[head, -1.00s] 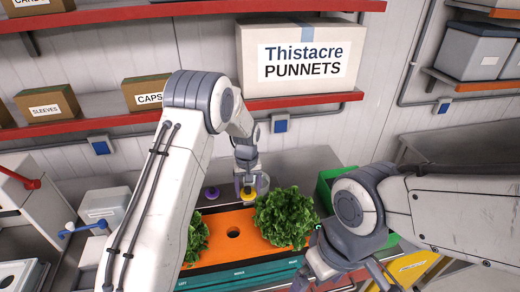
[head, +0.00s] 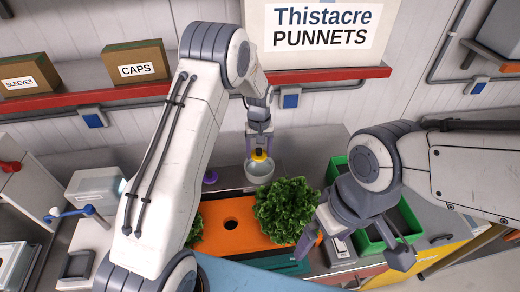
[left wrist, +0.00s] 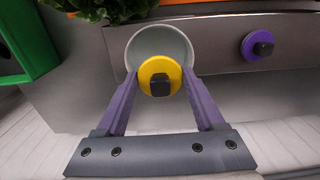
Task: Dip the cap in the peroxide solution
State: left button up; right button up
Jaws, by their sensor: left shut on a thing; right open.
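My left gripper (head: 259,146) is shut on a yellow cap (head: 259,155) with a dark knob. In the head view the cap is just above or at the mouth of a pale round bowl (head: 262,178). In the left wrist view the cap (left wrist: 151,66) overlaps the bowl (left wrist: 139,48), between the purple fingers (left wrist: 160,95). I cannot tell whether the cap touches any liquid. A purple cap (head: 210,177) sits left of the bowl; it also shows in the left wrist view (left wrist: 250,46). My right gripper (head: 355,250) is open and empty, right of the lettuce.
An orange tray board (head: 222,243) with a hole and a lettuce (head: 287,208) lies in front of the bowl. A green crate (head: 336,170) stands at the right, close to my right arm. A shelf (head: 75,103) with boxes runs above the counter.

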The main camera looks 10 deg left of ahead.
pick_arm(q)
jog(key=shift+f+b, duration=2.15)
jog(key=shift+f, duration=1.4)
jog(key=shift+s+d+r, duration=0.1)
jog(key=shift+s, duration=0.1)
jog(key=shift+r, duration=0.1)
jog(key=shift+r+p, duration=2.85)
jog(key=shift+r, duration=1.25)
